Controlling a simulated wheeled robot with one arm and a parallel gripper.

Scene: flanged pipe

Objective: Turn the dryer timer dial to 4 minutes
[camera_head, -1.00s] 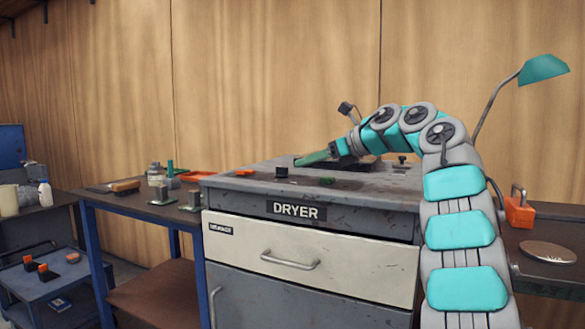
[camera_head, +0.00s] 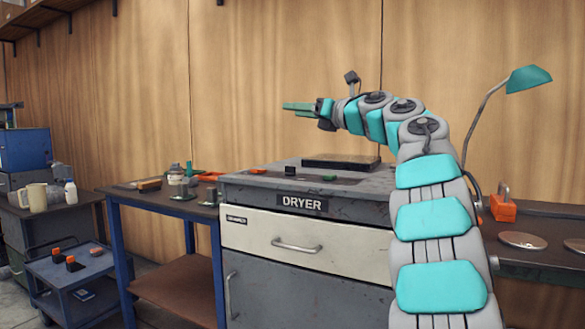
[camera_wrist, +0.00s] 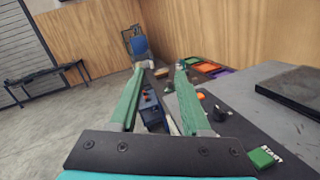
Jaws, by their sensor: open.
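The dryer (camera_head: 305,222) is a grey cabinet with a DRYER label and a pale drawer front. On its top, near the front edge, is a small black knob (camera_head: 291,171) that looks like the timer dial; it also shows in the wrist view (camera_wrist: 221,113). Its markings are too small to read, so its setting cannot be told. A green START button (camera_wrist: 263,157) sits on the same panel. My gripper (camera_head: 287,107) is in the air above the dryer, apart from the knob, pointing left. In the wrist view its green fingers (camera_wrist: 159,68) are spread with nothing between them.
A dark flat plate (camera_head: 340,162) lies on the dryer top behind the knob. A blue-framed bench (camera_head: 160,208) with jars and small parts stands left. A bench on the right holds an orange padlock-like block (camera_head: 503,208) and a round disc (camera_head: 522,240). The air around my gripper is free.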

